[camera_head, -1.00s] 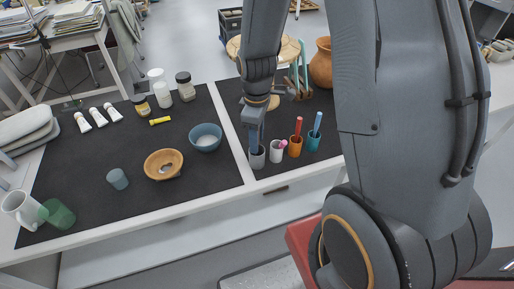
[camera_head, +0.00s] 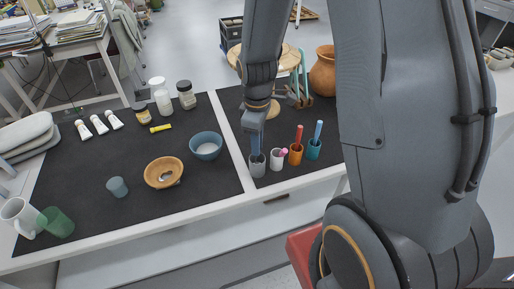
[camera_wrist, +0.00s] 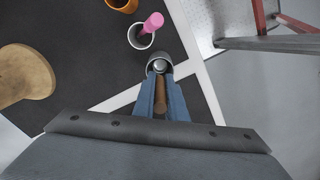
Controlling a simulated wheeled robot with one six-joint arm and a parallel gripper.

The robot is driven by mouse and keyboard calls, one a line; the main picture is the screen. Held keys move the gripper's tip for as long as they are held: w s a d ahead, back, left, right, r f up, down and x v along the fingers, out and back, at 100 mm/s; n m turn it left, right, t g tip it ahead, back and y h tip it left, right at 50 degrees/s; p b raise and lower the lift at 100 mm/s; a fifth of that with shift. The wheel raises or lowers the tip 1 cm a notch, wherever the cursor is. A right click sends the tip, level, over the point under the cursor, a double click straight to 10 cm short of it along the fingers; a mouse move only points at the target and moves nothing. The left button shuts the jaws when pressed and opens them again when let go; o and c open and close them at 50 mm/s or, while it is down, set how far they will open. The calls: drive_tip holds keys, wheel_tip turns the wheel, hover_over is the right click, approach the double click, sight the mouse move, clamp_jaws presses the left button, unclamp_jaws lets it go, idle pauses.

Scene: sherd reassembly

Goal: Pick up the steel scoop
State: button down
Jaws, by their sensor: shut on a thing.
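My gripper (camera_head: 257,147) points down at the grey cup (camera_head: 257,166) at the front of the dark mat's right section. In the wrist view my gripper (camera_wrist: 161,86) has its two blue fingers close together around a slim brown handle (camera_wrist: 160,103). A shiny rounded metal part (camera_wrist: 160,67) shows just beyond the fingertips, inside the mouth of the grey cup (camera_wrist: 157,57). I take the handle and metal part to be the steel scoop. Its lower part is hidden in the cup, and the fingers hide it in the head view.
Close right of the grey cup stand a white cup (camera_head: 277,160) with a pink item, an orange cup (camera_head: 295,154) and a teal cup (camera_head: 313,150). A wooden bowl (camera_head: 150,181) and a blue bowl (camera_head: 206,151) sit left. A white strip (camera_head: 231,135) divides the mat.

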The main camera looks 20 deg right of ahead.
drive_tip(key=shift+r+b, duration=0.65)
drive_tip(key=shift+r, duration=3.8)
drive_tip(key=shift+f, duration=0.1)
